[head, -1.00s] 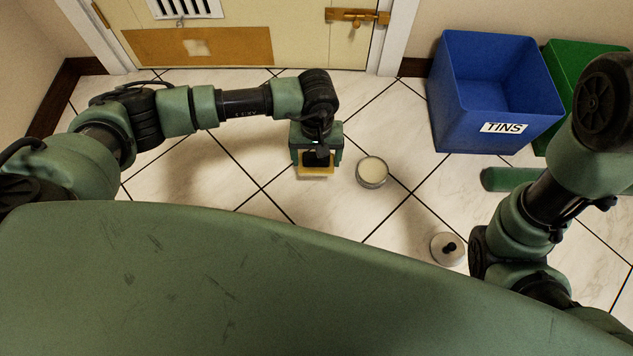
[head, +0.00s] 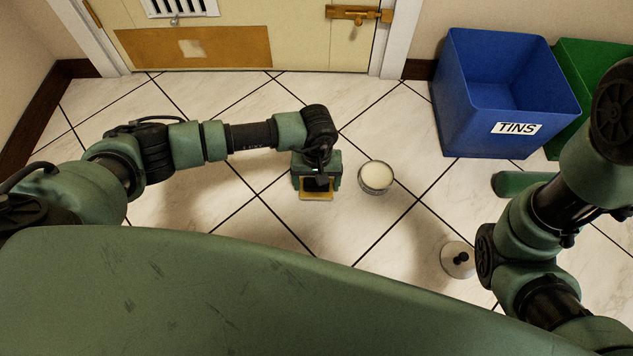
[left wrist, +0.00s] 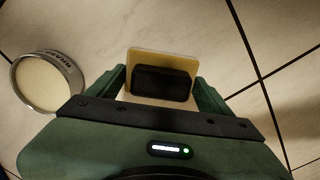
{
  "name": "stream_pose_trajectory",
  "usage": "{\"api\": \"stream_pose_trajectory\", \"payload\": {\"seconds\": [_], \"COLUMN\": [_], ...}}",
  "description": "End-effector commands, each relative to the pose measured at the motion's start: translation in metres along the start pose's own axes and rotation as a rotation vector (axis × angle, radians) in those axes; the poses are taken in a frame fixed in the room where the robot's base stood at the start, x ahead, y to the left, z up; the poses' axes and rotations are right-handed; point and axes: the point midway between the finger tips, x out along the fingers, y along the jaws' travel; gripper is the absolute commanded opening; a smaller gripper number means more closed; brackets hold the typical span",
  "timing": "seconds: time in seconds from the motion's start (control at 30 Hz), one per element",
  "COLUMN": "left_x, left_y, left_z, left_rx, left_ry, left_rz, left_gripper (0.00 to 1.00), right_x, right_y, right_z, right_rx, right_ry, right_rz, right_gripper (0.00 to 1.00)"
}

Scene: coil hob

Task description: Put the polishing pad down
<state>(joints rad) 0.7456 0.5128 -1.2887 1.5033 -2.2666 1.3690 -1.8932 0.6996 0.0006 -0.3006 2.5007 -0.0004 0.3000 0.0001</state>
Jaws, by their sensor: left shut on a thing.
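The polishing pad (head: 317,195) is a flat yellow square with a black block handle. My left gripper (head: 317,180) is shut on the black handle (left wrist: 161,83), its green fingers on either side of it. In the left wrist view the yellow pad (left wrist: 163,58) sticks out beyond the handle over the floor tiles. I cannot tell whether its underside touches the floor. An open round tin (head: 375,177) of pale polish stands on the floor just right of the gripper; it also shows in the left wrist view (left wrist: 48,83).
A lid with a black knob (head: 458,259) lies on the floor near my right arm. A blue bin marked TINS (head: 505,100) and a green bin (head: 597,60) stand at the back right. A door with a brass plate (head: 193,48) is behind. Floor left of the gripper is clear.

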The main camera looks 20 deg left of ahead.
Motion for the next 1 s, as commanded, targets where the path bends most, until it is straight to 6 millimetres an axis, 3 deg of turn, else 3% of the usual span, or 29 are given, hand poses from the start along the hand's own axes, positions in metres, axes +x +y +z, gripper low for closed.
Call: {"api": "stream_pose_trajectory", "payload": {"seconds": [0.4, 0.43, 0.5, 0.83, 1.0], "left_x": [0.013, 0.012, 0.011, 0.008, -0.008], "left_y": [0.000, 0.000, 0.000, 0.000, 0.000], "left_z": [-0.001, 0.000, 0.000, 0.000, -0.001], "left_rx": [0.000, -0.001, -0.001, -0.001, -0.001], "left_ry": [0.001, 0.001, 0.001, -0.001, 0.001], "left_rz": [0.000, 0.000, 0.000, 0.000, 0.001], "left_gripper": [0.16, 0.86, 1.00, 1.00, 1.00], "right_x": [-0.010, -0.009, -0.009, -0.006, 0.007], "right_y": [-0.002, -0.002, -0.002, -0.001, 0.002], "right_z": [-0.004, -0.004, -0.003, -0.002, 0.002], "right_rx": [0.000, 0.000, 0.000, 0.000, 0.000], "right_ry": [0.001, 0.001, 0.001, 0.001, 0.000], "right_rz": [0.000, 0.000, 0.000, 0.000, 0.000], "right_gripper": [1.00, 1.00, 1.00, 1.00, 1.00]}}
